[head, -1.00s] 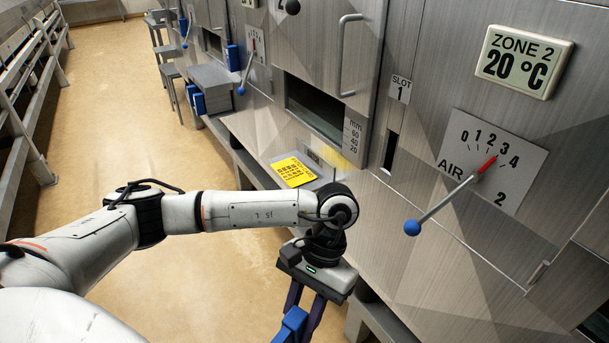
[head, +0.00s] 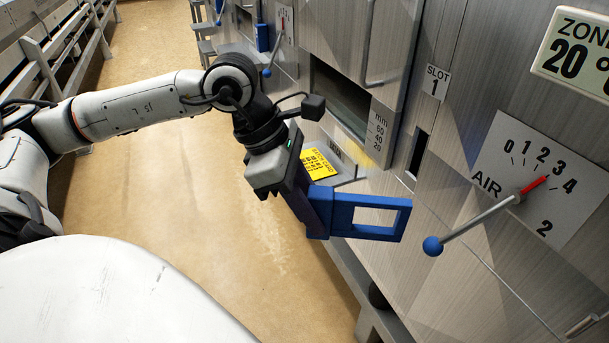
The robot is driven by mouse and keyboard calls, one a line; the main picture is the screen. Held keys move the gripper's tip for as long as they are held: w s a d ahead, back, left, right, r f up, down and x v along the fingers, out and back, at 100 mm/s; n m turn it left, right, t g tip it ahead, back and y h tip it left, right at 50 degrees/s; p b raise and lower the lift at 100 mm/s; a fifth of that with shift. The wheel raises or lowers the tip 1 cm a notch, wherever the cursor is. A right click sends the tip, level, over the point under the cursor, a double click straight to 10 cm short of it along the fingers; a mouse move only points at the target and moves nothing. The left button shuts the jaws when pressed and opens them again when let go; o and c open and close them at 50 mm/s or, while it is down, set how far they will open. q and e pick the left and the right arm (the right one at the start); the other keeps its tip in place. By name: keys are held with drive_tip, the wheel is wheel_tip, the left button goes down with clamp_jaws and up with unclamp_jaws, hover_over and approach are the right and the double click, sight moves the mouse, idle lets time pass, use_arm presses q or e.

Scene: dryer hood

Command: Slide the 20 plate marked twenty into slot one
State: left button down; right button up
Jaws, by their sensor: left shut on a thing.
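My left gripper (head: 318,214) is shut on a blue piece (head: 370,198) with a rectangular opening, held level in front of the hood wall. No number shows on it, so I cannot tell from this view whether it is the plate marked twenty. Slot one (head: 418,152) is a narrow dark upright opening under the SLOT 1 label (head: 436,83). The blue piece is apart from the slot, below and a little left of it. My right gripper is not in view.
An air lever with a blue knob (head: 432,246) sticks out just right of the blue piece. A wide opening (head: 341,98) and a ledge with a yellow sign (head: 318,163) lie left of the slot.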

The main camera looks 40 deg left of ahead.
sight(310, 188)
use_arm(q)
drive_tip(key=r+n, duration=0.1)
drive_tip(key=r+n+t+y, duration=0.1)
drive_tip(key=n, duration=0.1)
drive_tip(key=r+n, duration=0.1)
drive_tip(key=shift+s+a+r+n+t+y, duration=0.15)
drive_tip(key=shift+a+r+n+t+y, duration=0.15)
drive_tip(key=shift+a+r+n, duration=0.1)
drive_tip(key=shift+s+a+r+n+y, duration=0.15)
drive_tip(key=shift+r+n+y, duration=0.15)
drive_tip(key=shift+r+n, duration=0.45)
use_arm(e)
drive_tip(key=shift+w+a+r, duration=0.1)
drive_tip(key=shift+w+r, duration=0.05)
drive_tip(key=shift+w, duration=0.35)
use_arm(q)
drive_tip(key=shift+f, duration=0.25)
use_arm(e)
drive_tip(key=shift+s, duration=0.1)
